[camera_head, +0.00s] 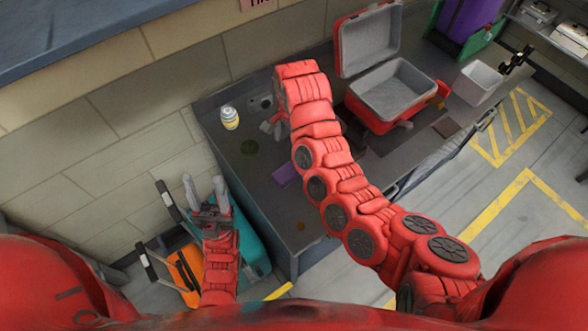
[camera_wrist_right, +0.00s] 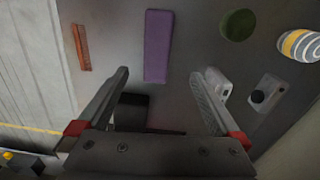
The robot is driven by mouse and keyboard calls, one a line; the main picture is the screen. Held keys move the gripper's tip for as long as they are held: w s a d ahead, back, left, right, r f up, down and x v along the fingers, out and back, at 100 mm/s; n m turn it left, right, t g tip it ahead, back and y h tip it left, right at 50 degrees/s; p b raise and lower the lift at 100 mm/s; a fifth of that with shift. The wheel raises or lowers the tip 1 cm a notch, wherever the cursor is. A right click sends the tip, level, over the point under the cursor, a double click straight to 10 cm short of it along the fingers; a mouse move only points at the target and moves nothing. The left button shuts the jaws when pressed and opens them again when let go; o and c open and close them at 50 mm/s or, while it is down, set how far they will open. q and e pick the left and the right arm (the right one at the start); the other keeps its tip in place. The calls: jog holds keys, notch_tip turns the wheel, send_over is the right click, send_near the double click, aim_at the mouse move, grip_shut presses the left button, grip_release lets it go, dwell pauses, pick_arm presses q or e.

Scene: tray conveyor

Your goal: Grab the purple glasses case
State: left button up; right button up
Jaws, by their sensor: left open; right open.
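The purple glasses case (camera_head: 285,174) lies on the dark grey table (camera_head: 240,175), partly hidden behind my right arm in the head view. In the right wrist view the case (camera_wrist_right: 158,45) is a long purple bar, ahead of and between the fingers of my right gripper (camera_wrist_right: 166,73). That gripper is open with nothing between its fingertips. In the head view it is mostly hidden by its own arm, with a small part showing near the table's far side. My left gripper (camera_head: 205,192) is open and empty, left of the table, its fingers pointing up the picture.
A striped yellow-white item (camera_head: 229,118) and a green disc (camera_head: 249,148) are near the case. An orange-brown piece (camera_wrist_right: 81,47) lies on its other side. An open red box (camera_head: 370,118) stands to the right. Teal and orange items (camera_head: 185,268) sit left of the table.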

aim_at(294, 169)
notch_tip(294, 169, down, 8)
jog(key=b, duration=0.4)
jog(key=shift+f, duration=0.15)
jog(key=f+p, duration=0.3)
jog(key=f, duration=0.1)
jog(key=shift+s+d, duration=0.25)
jog(key=shift+d, duration=0.05)
jog(key=shift+f, duration=0.65)
jog(key=shift+c, duration=0.3)
jog(key=c, duration=1.4)
jog(key=shift+r, duration=0.1)
